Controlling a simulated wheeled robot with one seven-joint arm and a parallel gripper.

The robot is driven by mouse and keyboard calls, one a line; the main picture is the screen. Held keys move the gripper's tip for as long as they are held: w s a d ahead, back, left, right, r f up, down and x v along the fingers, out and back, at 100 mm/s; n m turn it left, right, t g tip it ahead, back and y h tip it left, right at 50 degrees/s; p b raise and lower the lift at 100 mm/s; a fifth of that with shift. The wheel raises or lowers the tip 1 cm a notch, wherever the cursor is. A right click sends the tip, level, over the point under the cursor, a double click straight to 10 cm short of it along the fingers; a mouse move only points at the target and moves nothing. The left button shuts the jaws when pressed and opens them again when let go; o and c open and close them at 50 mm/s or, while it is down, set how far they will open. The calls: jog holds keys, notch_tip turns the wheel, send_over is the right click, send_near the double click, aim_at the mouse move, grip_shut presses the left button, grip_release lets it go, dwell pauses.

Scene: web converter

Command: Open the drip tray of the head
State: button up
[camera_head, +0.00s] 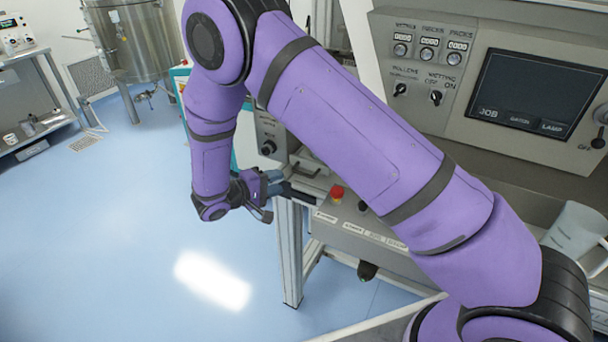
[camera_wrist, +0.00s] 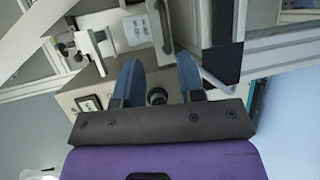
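My gripper (camera_head: 273,183) is at the end of my purple arm, beside the left end of the machine's front. In the wrist view its two blue fingers (camera_wrist: 160,72) are spread apart with nothing held between them. A dark round knob (camera_wrist: 157,96) on a pale panel shows in the gap between the fingers. Beyond the fingertips are a thin grey handle (camera_wrist: 161,24) and a dark grey bar (camera_wrist: 223,42). Neither fingertip visibly grips them. I cannot tell for sure which part is the drip tray; my arm hides much of the head in the head view.
A red button (camera_head: 337,193) sits on the machine's front ledge close to my gripper. A control panel with a dark screen (camera_head: 532,92) is at right, with a grey jug (camera_head: 574,230) below. A steel tank (camera_head: 130,40) stands far back. The blue floor at left is clear.

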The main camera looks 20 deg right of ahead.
aim_at(304, 174)
jog(key=x, duration=1)
jog(key=shift+w+d+f, duration=0.15)
jog(key=shift+w+f, duration=0.1)
jog(key=shift+f, duration=0.15)
grip_shut()
